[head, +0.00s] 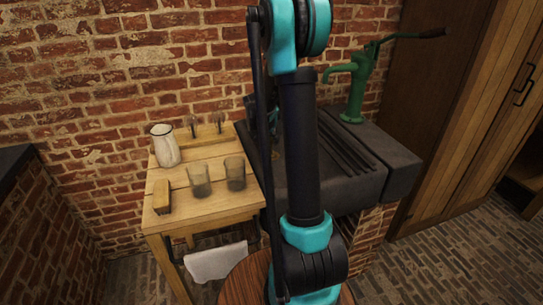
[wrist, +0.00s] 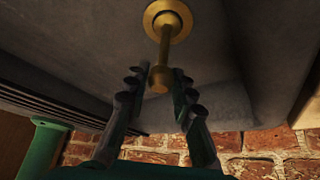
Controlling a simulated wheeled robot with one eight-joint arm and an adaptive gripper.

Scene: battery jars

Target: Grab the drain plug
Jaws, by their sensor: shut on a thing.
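The drain plug (wrist: 165,45) is brass, with a round disc, a thin stem and a knob at its end. It shows in the wrist view against the dark stone sink (wrist: 70,40). My gripper (wrist: 160,82) has its two fingers on either side of the knob and is shut on it. Whether the disc is seated in the drain or off it, I cannot tell. In the head view my arm covers part of the dark sink (head: 398,158) and hides the plug and the gripper tips.
A green hand pump (head: 353,90) stands at the sink's back right. A brick wall is behind.

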